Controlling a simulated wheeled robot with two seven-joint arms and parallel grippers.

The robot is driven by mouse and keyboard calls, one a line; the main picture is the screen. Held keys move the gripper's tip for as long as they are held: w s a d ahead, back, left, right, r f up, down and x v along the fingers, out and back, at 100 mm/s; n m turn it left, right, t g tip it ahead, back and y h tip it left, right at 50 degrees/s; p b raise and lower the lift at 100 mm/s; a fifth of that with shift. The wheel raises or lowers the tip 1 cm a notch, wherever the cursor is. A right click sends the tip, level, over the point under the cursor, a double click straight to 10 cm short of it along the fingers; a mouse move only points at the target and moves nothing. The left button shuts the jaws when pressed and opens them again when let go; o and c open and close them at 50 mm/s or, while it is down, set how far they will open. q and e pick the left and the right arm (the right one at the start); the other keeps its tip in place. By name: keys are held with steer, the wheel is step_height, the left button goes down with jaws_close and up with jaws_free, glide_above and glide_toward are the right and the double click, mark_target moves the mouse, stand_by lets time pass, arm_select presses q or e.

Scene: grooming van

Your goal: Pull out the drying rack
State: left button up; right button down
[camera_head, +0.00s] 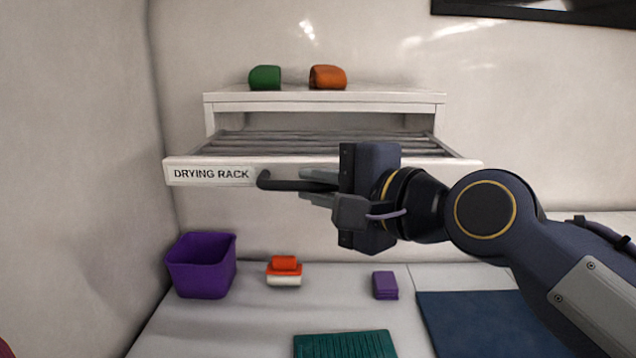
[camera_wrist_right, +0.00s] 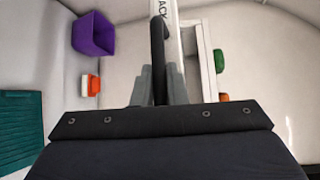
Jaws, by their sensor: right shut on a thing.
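The drying rack (camera_head: 320,165) is a white drawer-like frame with grey bars and a "DRYING RACK" label at the left of its front. It sticks out from under a white wall shelf (camera_head: 420,98). A dark bar handle (camera_head: 285,184) runs along its front. My right gripper (camera_head: 318,187) is shut on the handle, and its body hides the handle's right part. In the right wrist view the handle (camera_wrist_right: 158,50) passes between the grey fingers (camera_wrist_right: 158,85). My left gripper is not in view.
A green roll (camera_head: 265,77) and an orange roll (camera_head: 327,77) lie on the shelf. Below, a counter holds a purple bin (camera_head: 201,265), an orange-and-white brush (camera_head: 284,271), a purple block (camera_head: 385,285), a teal mat (camera_head: 345,345) and a navy mat (camera_head: 470,320). Open air separates rack and counter.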

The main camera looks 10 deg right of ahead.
steer(key=c, duration=1.5)
jaws_free()
steer(key=shift+o, duration=0.2)
steer(key=b+v, duration=0.1)
steer(key=v, duration=0.6)
steer(key=shift+s+d+b, duration=0.15)
steer(key=shift+s+b, duration=0.2)
steer(key=s+d+f+n+g+h, duration=0.1)
steer(key=s+d+f+n+g, duration=0.1)
steer(key=f, duration=1)
steer(key=s+d+f+n+g+h, duration=0.1)
steer(key=s+f+n, duration=0.4)
steer(key=f, duration=0.8)
steer(key=s+d+f+n+g+h, duration=0.2)
steer(key=f+n+g, duration=0.3)
steer(key=f, duration=0.7)
steer(key=shift+s+d+f+g, duration=0.3)
steer(key=shift+s, duration=0.4)
